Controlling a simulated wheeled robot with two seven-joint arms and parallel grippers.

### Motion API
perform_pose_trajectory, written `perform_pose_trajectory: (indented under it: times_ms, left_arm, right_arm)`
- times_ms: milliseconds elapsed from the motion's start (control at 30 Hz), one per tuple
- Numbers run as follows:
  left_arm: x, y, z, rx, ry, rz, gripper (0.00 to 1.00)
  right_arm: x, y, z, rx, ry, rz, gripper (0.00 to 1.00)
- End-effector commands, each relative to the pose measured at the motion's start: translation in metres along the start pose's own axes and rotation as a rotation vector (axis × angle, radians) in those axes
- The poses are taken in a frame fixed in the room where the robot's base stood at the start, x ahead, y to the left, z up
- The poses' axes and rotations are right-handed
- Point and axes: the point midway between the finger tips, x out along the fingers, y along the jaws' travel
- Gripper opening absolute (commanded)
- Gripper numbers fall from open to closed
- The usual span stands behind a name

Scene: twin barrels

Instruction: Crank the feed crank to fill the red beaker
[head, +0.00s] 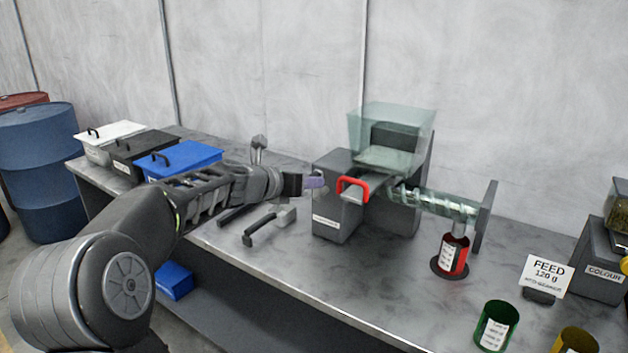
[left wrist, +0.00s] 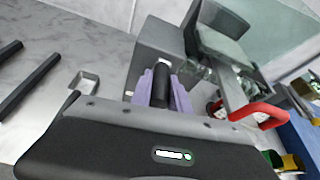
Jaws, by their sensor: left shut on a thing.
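The feed machine is a grey housing (head: 335,210) with a clear hopper (head: 390,130) and a clear auger tube (head: 440,203) running right. My left gripper (head: 316,183) is at the housing's left side. In the left wrist view its purple fingers (left wrist: 162,92) are shut on the black crank grip (left wrist: 161,84); the rest of the crank is mostly hidden. The red beaker (head: 454,254) stands upright on a dark round pad (head: 436,268), below the tube's right end. Its contents cannot be told. My right gripper is not in view.
A red handle (head: 352,184) sticks out close to my left gripper. A sign (head: 545,273) reads FEED 120 g. Green (head: 494,327) and yellow (head: 576,342) beakers stand at the front right. Lidded bins, including a blue one (head: 180,159), line the table's left.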

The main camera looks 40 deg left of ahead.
Motion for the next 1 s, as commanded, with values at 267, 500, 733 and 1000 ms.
perform_pose_trajectory:
  times_ms: [267,500,733,1000]
  left_arm:
    - [-0.002,0.018,0.004,-0.247,0.002,-0.096,0.0]
    - [-0.001,0.03,0.002,-0.457,0.003,-0.183,0.0]
    - [0.001,0.042,-0.004,-0.66,0.003,-0.266,0.0]
    - [0.004,0.05,-0.013,-0.87,0.002,-0.355,0.0]
  right_arm:
    - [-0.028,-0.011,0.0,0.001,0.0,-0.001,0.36]
    - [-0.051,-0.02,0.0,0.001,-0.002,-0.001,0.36]
    - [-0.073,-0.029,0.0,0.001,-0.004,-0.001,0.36]
    - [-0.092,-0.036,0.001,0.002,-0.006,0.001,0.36]
